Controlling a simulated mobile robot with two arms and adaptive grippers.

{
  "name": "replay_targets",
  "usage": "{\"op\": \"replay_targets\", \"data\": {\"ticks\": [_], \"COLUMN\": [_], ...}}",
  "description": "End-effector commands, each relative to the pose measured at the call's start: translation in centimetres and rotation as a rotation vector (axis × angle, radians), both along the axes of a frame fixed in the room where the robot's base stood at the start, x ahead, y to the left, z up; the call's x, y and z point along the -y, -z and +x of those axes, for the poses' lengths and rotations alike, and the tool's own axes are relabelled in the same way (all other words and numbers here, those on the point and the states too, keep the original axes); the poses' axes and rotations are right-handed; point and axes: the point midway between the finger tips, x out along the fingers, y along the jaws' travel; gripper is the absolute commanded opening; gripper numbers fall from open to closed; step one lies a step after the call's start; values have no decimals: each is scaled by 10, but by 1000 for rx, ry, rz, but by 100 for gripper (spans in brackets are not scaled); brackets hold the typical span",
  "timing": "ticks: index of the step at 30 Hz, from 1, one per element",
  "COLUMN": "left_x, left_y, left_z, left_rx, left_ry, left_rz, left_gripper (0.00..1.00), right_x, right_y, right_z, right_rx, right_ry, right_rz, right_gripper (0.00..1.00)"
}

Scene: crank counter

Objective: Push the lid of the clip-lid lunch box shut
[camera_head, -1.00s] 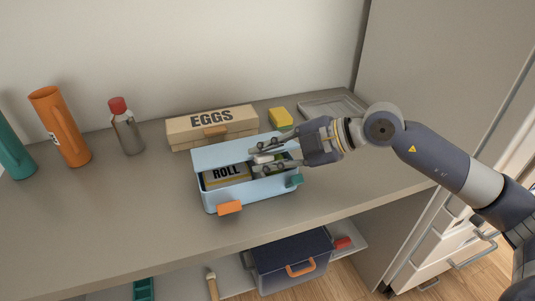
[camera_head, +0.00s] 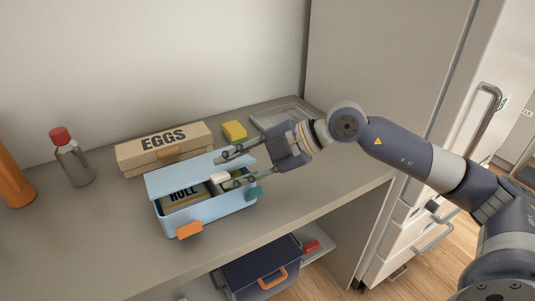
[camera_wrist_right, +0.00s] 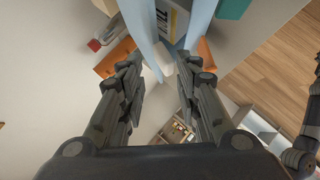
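The light blue clip-lid lunch box (camera_head: 215,209) stands on the counter with its lid (camera_head: 165,181) raised at the back. An orange clip (camera_head: 189,230) is at its front and a teal clip (camera_head: 253,193) at its right. A package marked ROLL (camera_head: 185,197) and a small white item lie inside. My right gripper (camera_head: 224,172) is open, its fingers over the right part of the box opening and partly hiding the lid. In the right wrist view its fingers (camera_wrist_right: 159,62) are apart with nothing clearly held. My left gripper is not in view.
An egg carton (camera_head: 140,158) stands behind the box, with a yellow sponge (camera_head: 234,131) and a grey tray (camera_head: 274,117) to its right. A red-capped bottle (camera_head: 75,165) and an orange flask (camera_head: 12,180) stand at left. The counter front is clear.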

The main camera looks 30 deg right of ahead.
Motion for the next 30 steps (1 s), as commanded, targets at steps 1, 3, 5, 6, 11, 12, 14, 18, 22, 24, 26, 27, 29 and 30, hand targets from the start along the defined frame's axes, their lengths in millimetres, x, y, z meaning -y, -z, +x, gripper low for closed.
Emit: {"op": "replay_targets", "data": {"ticks": [1, 3, 5, 6, 11, 12, 14, 18, 22, 24, 26, 27, 29, 30], "left_x": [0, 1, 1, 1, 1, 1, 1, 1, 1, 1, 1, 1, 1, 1], "left_y": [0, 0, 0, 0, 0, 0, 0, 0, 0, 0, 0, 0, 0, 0], "left_z": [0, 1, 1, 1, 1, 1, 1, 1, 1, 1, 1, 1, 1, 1], "left_rx": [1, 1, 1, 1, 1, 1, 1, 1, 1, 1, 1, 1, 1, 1], "left_ry": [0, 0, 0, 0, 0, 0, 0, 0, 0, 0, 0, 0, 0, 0], "left_rz": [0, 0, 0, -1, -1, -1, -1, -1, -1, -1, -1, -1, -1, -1], "left_gripper": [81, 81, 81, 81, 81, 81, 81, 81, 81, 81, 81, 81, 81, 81], "right_x": [5, 11, 15, 18, 30, 33, 37, 45, 52, 56, 58, 59, 61, 61], "right_y": [-2, -5, -9, -11, -18, -20, -22, -28, -32, -34, -36, -37, -39, -40], "right_z": [-3, -6, -9, -11, -18, -20, -22, -28, -32, -34, -36, -37, -38, -39], "right_rx": [-2, -2, -3, -3, -5, -5, -6, -8, -8, -9, -8, -9, -8, -8], "right_ry": [3, 3, 2, 2, 3, 3, 3, 2, 2, 2, 1, 2, 1, 0], "right_rz": [-2, -2, -2, -2, -2, -2, -2, -3, -1, -1, -2, -1, -1, -2], "right_gripper": [31, 31, 31, 31, 31, 31, 31, 31, 31, 31, 31, 31, 31, 31]}}
